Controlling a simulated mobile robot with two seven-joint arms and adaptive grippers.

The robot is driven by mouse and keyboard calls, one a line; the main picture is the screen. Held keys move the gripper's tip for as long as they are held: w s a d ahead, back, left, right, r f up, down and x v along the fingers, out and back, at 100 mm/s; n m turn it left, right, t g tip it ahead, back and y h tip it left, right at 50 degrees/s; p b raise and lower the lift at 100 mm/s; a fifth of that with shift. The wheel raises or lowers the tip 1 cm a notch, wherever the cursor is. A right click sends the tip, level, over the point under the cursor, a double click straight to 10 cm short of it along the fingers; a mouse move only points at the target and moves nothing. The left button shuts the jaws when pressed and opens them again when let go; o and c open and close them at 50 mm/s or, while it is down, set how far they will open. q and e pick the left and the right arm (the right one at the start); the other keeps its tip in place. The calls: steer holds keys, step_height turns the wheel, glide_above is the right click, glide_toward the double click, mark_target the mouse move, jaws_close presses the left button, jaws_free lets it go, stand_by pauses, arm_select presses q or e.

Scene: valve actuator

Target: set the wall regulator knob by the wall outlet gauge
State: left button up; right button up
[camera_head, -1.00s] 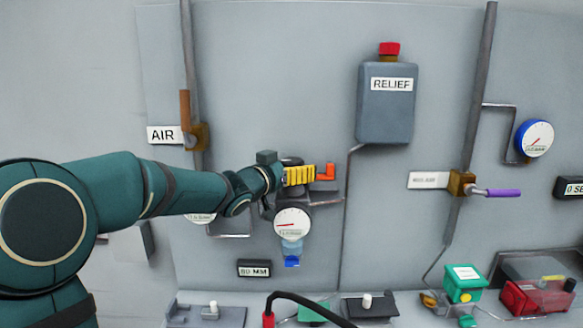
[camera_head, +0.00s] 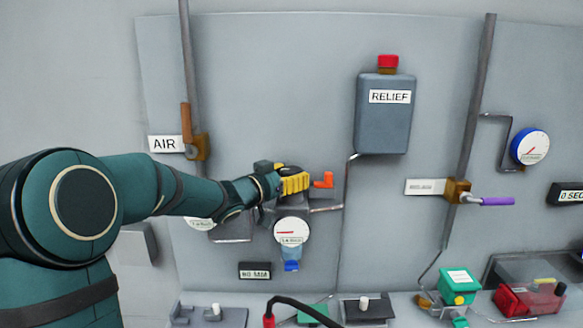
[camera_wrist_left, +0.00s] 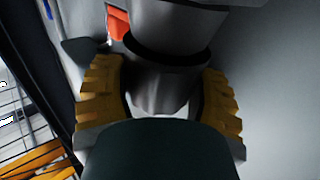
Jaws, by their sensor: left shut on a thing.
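The wall regulator knob (camera_head: 289,170), a dark round part, is on the grey panel left of centre, partly hidden by my left gripper (camera_head: 292,184). The gripper's yellow fingers are shut on it. In the left wrist view, the fingers of the left gripper (camera_wrist_left: 160,95) lie on both sides of the grey knob body (camera_wrist_left: 165,70). A round white gauge (camera_head: 291,232) hangs just below, its red needle pointing about left; its small print is unreadable. Another white gauge (camera_head: 200,223) is mostly hidden behind my left arm. My right gripper is not in view.
An orange-red handle (camera_head: 323,180) is close to the right of the gripper. A grey RELIEF tank (camera_head: 383,125), an AIR lever (camera_head: 186,122), a purple-handled valve (camera_head: 497,201) and a blue-rimmed gauge (camera_head: 530,147) are on the panel. Small devices line the bench below.

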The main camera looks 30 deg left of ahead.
arm_select(q)
steer(key=o, duration=1.2)
steer(key=shift+s, duration=0.1)
